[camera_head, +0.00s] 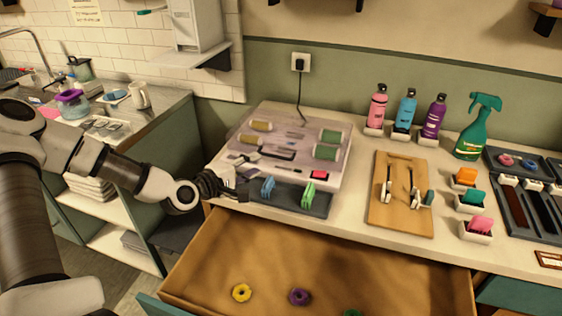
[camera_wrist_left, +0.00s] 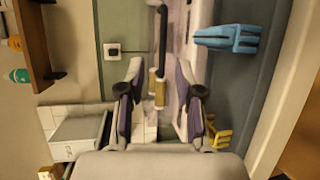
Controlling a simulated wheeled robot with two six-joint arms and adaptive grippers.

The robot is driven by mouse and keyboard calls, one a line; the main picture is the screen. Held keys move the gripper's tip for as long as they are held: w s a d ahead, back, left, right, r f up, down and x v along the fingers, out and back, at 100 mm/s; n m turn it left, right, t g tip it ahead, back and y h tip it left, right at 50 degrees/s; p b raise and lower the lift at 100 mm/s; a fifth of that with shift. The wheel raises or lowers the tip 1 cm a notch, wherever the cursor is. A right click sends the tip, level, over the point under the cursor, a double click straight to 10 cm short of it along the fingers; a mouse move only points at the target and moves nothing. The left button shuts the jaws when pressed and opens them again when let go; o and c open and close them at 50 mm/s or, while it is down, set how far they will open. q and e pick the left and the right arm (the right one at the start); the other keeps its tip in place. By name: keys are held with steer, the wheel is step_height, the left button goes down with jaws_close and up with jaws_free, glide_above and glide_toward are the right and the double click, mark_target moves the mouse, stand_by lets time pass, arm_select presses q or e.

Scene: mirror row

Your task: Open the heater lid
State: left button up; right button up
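The heater looks like the low pale box (camera_head: 345,168) on the counter. Its pinkish, seemingly see-through lid (camera_head: 292,132) lies flat on top, with green and tan rolls showing. A dark bar handle (camera_head: 272,153) is near its front. My left gripper (camera_head: 228,182) is at the box's front left corner, low beside the lid. In the left wrist view, the gripper (camera_wrist_left: 158,88) has its fingers apart with nothing held. The dark handle (camera_wrist_left: 160,45) shows beyond the fingertips, and a tan roll (camera_wrist_left: 159,92) shows in the gap. My right gripper is not in view.
A dark tray (camera_head: 290,199) with a blue clip (camera_head: 267,188) and a green clip (camera_head: 309,194) lies in front of the box. An open drawer (camera_head: 400,290) juts out below.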

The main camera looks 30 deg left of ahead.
mark_target(273, 169)
arm_select(q)
steer(key=shift+w+f, duration=0.45)
steer(key=shift+w, duration=0.05)
steer(key=b+x, duration=0.2)
steer(key=x, duration=0.5)
steer(key=shift+w, duration=0.1)
steer(key=shift+r, duration=0.1)
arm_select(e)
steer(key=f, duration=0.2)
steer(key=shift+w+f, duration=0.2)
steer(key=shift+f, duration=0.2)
arm_select(q)
jaws_close()
